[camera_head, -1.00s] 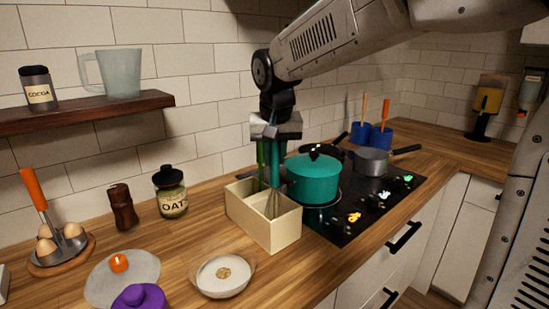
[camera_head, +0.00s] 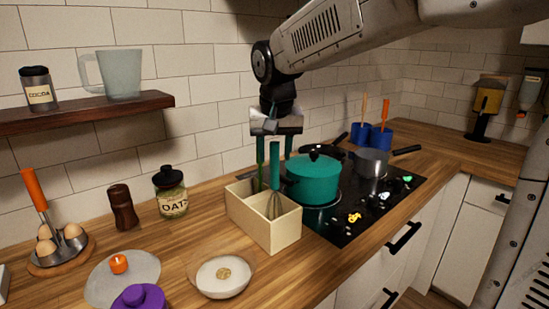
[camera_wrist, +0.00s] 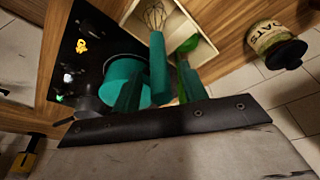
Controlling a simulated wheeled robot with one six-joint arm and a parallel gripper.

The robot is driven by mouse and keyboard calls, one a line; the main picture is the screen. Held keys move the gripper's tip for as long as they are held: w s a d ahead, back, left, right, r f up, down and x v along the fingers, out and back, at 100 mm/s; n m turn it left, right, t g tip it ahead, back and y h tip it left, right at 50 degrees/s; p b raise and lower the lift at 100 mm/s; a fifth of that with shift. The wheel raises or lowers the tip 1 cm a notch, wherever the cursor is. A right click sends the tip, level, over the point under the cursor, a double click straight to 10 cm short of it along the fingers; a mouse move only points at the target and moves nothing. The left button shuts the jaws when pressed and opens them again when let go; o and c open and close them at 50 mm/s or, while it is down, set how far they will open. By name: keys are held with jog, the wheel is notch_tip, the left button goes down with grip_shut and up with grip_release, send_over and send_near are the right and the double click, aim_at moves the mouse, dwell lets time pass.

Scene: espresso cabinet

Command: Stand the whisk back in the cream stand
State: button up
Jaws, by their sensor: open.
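The whisk (camera_head: 275,168), with a teal handle and wire head, stands roughly upright in the front-right compartment of the cream stand (camera_head: 277,235), a divided open box on the counter. Its wires show low in that compartment. My gripper (camera_head: 274,158) is open above the stand, its dark green fingers on either side of the upper handle with gaps. In the wrist view, the whisk handle (camera_wrist: 158,68) rises between the two spread fingers, and the wire head (camera_wrist: 155,14) is inside the stand (camera_wrist: 200,55). Another green utensil (camera_wrist: 189,44) is in the neighbouring compartment.
A teal pot (camera_head: 313,182) on the black hob (camera_head: 350,215) stands close to the stand's right. An oats jar (camera_head: 170,193) and pepper mill (camera_head: 122,208) are to the left. A bowl (camera_head: 221,277) is in front. A shelf (camera_head: 90,110) is at upper left.

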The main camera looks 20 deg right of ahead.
jog(key=d+v, duration=0.1)
jog(key=v, duration=0.9)
jog(key=s+d+f+n+g, duration=0.1)
jog(key=s+f, duration=0.7)
jog(key=s, duration=0.5)
jog(key=s+d+f+n, duration=0.2)
jog(key=s+f, duration=0.6)
jog(key=s, duration=0.6)
jog(key=shift+f+g+y, duration=0.4)
